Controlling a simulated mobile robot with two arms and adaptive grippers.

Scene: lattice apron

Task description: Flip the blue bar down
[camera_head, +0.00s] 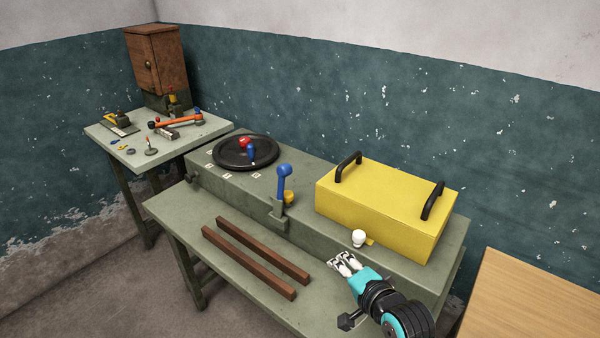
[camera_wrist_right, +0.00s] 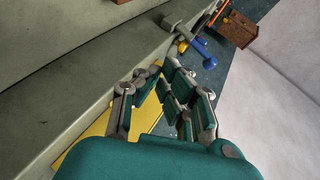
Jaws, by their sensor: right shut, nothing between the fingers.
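The blue bar (camera_head: 284,182) stands upright in a grey-green bracket (camera_head: 279,212) on the front of the raised bench block, with its rounded end up. A blue piece that appears to be the same bar shows near the top of the right wrist view (camera_wrist_right: 201,51). My right gripper (camera_head: 343,262) is shut and empty above the front of the bench, to the right of the bar and clearly apart from it. Its fingers also show in the right wrist view (camera_wrist_right: 158,80). My left gripper is not in view.
A yellow box (camera_head: 385,212) with two black handles sits right of the bar. A white knob (camera_head: 358,238) is near my right gripper. Two brown rails (camera_head: 250,262) lie on the lower bench. A black disc (camera_head: 246,153) with red and blue knobs is farther left.

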